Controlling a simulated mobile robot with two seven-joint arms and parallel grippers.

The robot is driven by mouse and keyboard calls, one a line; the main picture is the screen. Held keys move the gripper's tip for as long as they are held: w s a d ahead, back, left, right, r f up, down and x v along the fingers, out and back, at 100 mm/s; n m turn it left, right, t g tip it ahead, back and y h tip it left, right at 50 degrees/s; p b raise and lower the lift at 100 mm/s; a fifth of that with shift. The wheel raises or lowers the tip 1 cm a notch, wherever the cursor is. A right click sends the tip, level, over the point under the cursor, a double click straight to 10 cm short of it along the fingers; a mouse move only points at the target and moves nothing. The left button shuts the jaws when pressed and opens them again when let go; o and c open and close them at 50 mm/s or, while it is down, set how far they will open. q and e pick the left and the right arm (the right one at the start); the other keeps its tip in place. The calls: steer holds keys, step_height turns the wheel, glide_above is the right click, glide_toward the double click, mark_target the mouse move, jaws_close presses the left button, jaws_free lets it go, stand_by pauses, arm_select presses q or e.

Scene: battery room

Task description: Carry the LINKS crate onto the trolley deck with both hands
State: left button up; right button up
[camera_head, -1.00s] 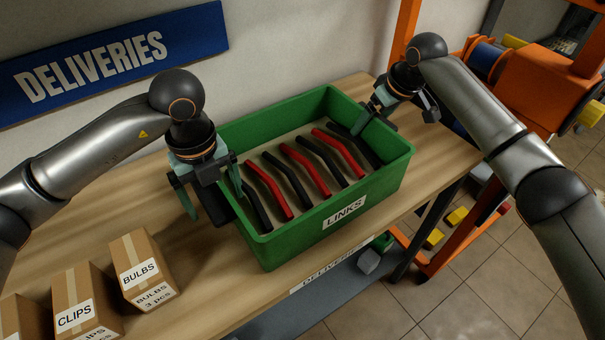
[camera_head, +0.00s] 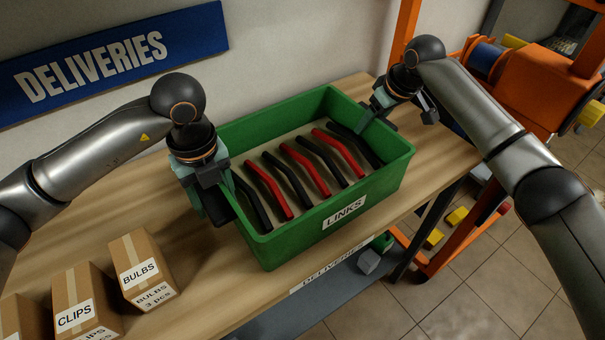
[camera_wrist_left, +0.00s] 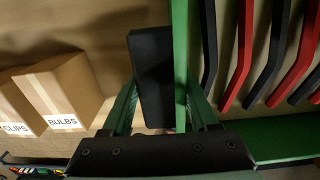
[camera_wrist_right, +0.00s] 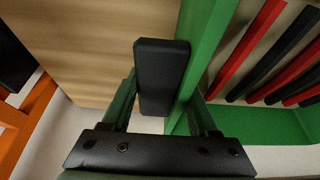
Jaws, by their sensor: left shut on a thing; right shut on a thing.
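The green LINKS crate (camera_head: 335,232) stands on the wooden table, its label facing the front edge. It holds several red and black bent bars. My left gripper (camera_head: 217,210) is shut on the crate's left end, with a black block (camera_wrist_left: 152,80) and the green wall (camera_wrist_left: 181,70) between its fingers. My right gripper (camera_head: 376,108) is shut on the opposite end, also around a black block (camera_wrist_right: 162,75) and the green wall (camera_wrist_right: 205,50). The crate appears level and resting on the table. I cannot make out a trolley deck for certain.
Cardboard boxes labelled BULBS (camera_head: 142,270) and CLIPS (camera_head: 85,305) stand at the table's front left. A blue DELIVERIES sign (camera_head: 110,60) is on the wall. An orange frame (camera_head: 465,240) stands right of the table, with yellow pieces near the floor. Bare table (camera_head: 440,165) shows right of the crate.

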arm_select(q)
jaws_close()
arm_select(e)
jaws_close()
arm_select(q)
steer(key=shift+w+r, duration=0.1)
steer(key=shift+r, duration=0.05)
arm_select(e)
steer(key=shift+w+r, duration=0.1)
steer(key=shift+r, duration=0.1)
